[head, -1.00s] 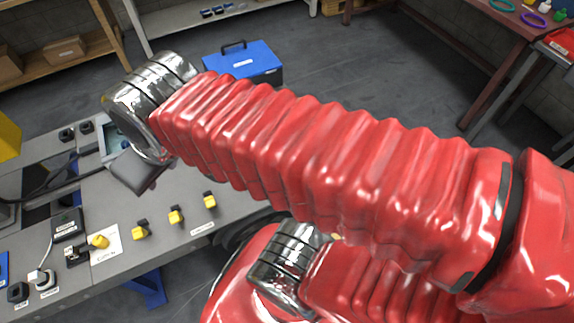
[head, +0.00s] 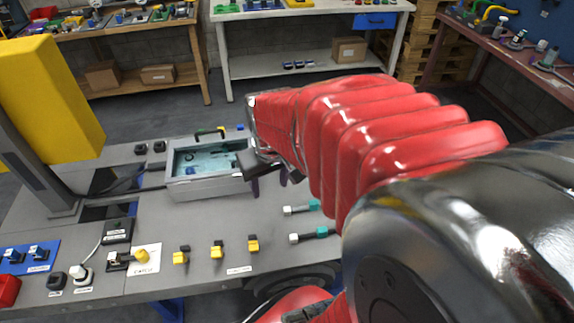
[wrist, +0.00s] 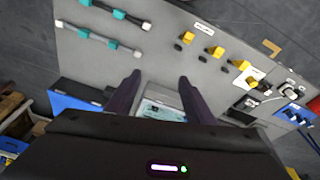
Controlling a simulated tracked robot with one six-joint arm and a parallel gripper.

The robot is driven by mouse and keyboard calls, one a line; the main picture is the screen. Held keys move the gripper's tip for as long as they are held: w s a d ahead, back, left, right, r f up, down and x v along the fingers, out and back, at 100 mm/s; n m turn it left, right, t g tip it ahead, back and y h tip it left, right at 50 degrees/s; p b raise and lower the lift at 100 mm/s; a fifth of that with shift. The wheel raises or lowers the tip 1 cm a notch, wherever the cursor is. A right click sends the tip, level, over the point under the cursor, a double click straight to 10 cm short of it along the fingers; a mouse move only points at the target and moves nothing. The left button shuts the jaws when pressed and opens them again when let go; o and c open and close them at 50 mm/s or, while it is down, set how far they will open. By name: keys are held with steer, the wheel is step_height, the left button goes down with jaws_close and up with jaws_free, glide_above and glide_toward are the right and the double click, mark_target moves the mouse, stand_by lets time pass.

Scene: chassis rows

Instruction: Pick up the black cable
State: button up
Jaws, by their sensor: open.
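My gripper (head: 270,182) is at the right side of the grey tray in the head view. In the wrist view my gripper (wrist: 160,79) has its two dark fingers apart with nothing between them. A dark cable (head: 122,189) runs over the bench left of the tray, well away from my gripper. Two cables with teal connectors also lie on the bench right of my gripper, one upper (head: 302,208) and one lower (head: 314,235). In the wrist view they lie at the upper left. I cannot tell which cable is the task's black one.
The grey tray (head: 215,190) holds blue-green liquid or lining and small dark items. Several yellow-and-black plugs (head: 217,250) stand along the front bench. A yellow machine part (head: 50,100) rises at the left. The bench between tray and plugs is mostly clear.

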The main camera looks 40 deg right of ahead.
steer(key=s+d+f+m+g, duration=0.2)
steer(key=s+d+f, duration=0.1)
steer(key=d+f, duration=0.5)
steer(key=m+y, duration=0.1)
glide_above(322, 229)
step_height(322, 229, down, 6)
steer(key=r, duration=0.1)
steer(key=shift+f+g, duration=0.25)
steer(key=shift+g, duration=0.05)
steer(key=shift+f, duration=0.1)
steer(key=shift+f, duration=4.2)
steer(key=shift+f, duration=0.1)
steer(key=shift+d+f, duration=0.1)
steer(key=shift+f, duration=2.4)
steer(key=shift+c, duration=0.5)
